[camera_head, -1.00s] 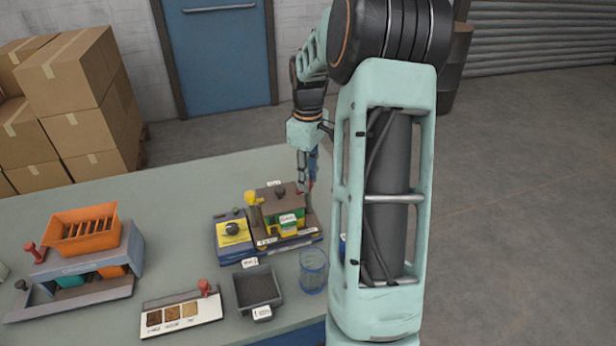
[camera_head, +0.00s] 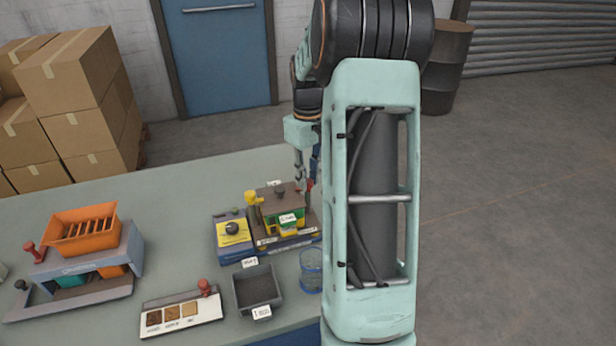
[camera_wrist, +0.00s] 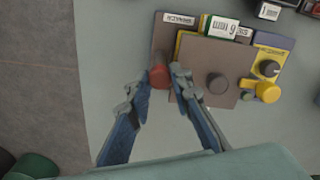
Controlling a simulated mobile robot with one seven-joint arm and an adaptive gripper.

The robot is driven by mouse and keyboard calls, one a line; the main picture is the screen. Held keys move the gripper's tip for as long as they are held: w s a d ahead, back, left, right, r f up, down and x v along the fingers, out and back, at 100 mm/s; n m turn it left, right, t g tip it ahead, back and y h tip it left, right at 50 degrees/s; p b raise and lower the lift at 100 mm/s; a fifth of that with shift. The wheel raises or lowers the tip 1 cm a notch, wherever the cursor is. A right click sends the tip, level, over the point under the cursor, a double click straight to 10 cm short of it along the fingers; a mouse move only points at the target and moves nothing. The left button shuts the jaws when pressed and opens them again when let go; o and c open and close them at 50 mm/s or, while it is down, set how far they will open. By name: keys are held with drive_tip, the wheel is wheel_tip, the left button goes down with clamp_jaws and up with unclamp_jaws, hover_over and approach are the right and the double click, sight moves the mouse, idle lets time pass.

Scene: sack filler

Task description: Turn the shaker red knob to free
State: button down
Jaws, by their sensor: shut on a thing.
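The shaker (camera_head: 268,202) is a brown-topped box with green and yellow parts, standing on the table in the head view. The wrist view shows its flat brown top (camera_wrist: 215,62) from above. The red knob (camera_wrist: 159,77) sits at the left edge of that top in the wrist view, and at the shaker's right back corner in the head view (camera_head: 311,184). My gripper (camera_wrist: 160,79) points down and is shut on the red knob, one finger on each side. The knob's underside and any free marking are hidden or too small to read.
A dark round knob (camera_wrist: 217,83) stands on the brown top. A yellow knob (camera_head: 252,197) and a blue-yellow dial box (camera_head: 233,250) are at its left. A grey tray (camera_head: 241,293), a clear cup (camera_head: 311,270) and an orange-topped machine (camera_head: 130,248) share the table (camera_head: 180,190).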

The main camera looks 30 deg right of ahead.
sight(309, 181)
drive_tip(key=m, duration=0.3)
drive_tip(key=shift+m, duration=0.4)
drive_tip(key=m, duration=0.3)
drive_tip(key=shift+m, duration=0.3)
drive_tip(key=m, duration=0.6)
drive_tip(key=shift+p, duration=0.3)
drive_tip(key=c, duration=1.7)
unclamp_jaws()
drive_tip(key=shift+c, duration=0.2)
wheel_tip(309, 181, up, 12)
drive_tip(key=shift+d, duration=0.1)
